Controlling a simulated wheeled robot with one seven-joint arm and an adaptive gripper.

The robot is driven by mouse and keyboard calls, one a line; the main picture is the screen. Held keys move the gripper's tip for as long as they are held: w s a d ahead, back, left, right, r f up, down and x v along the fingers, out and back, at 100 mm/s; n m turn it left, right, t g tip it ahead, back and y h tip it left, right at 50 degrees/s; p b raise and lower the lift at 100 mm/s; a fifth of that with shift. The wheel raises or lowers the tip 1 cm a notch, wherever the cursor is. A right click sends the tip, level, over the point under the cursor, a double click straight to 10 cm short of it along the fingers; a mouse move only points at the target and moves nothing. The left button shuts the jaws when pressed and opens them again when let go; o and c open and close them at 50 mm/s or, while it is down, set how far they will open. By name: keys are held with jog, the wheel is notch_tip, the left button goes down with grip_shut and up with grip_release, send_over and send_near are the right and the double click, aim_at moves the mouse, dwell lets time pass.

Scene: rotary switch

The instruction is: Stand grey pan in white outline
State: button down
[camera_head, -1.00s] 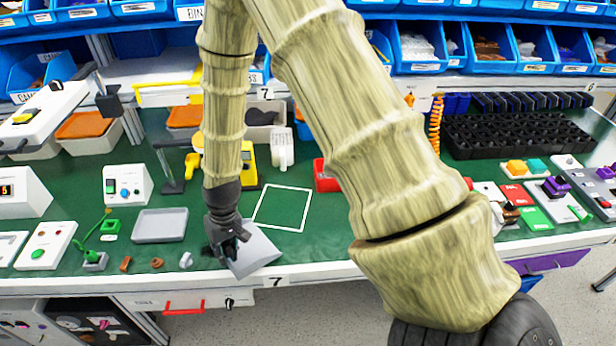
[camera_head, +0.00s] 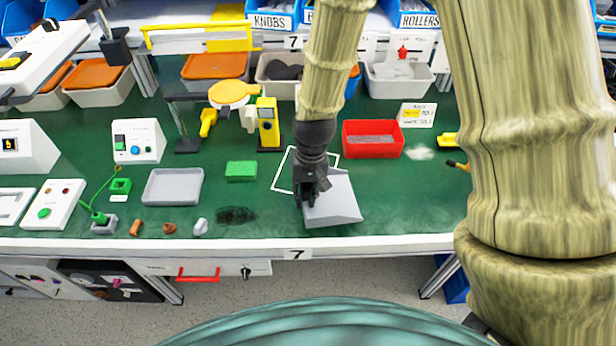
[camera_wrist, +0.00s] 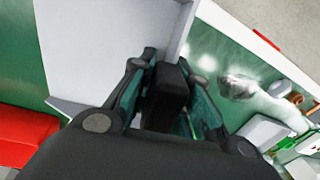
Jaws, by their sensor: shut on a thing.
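The grey pan (camera_head: 340,203) is a flat, wide dustpan shape. My gripper (camera_head: 312,194) is shut on it at its left side, and its wide face points right and toward the front edge of the table. The white outline (camera_head: 280,176) is a square drawn on the green table; the pan and my wrist cover its right and front parts. I cannot tell whether the pan touches the table. In the wrist view, the grey pan (camera_wrist: 95,50) fills the upper left, and my gripper (camera_wrist: 170,75) closes around its dark handle part.
A red bin (camera_head: 373,140) stands behind and right of the pan. A yellow device (camera_head: 268,126) stands behind the outline. A green block (camera_head: 240,170), a dark patch (camera_head: 237,215) and a grey tray (camera_head: 172,187) lie to the left. The table's front edge (camera_head: 400,243) is close.

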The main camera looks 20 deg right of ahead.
jog(key=shift+s, duration=0.3)
jog(key=w+p, duration=0.1)
jog(key=w, duration=0.4)
jog(key=w+a+p, duration=0.1)
jog(key=w, duration=0.4)
jog(key=w+f+p, duration=0.1)
jog(key=w+p, duration=0.1)
jog(key=w, duration=0.3)
jog(key=shift+w+a+f, duration=0.1)
jog(key=shift+w+a, duration=0.1)
jog(key=shift+f+p, duration=0.7)
jog(key=shift+f, duration=1.1)
jog(key=c, duration=1.3)
grip_release()
jog(key=shift+c, duration=0.2)
notch_tip(320, 180, up, 12)
jog(key=d+b, duration=0.1)
jog(key=b, duration=0.2)
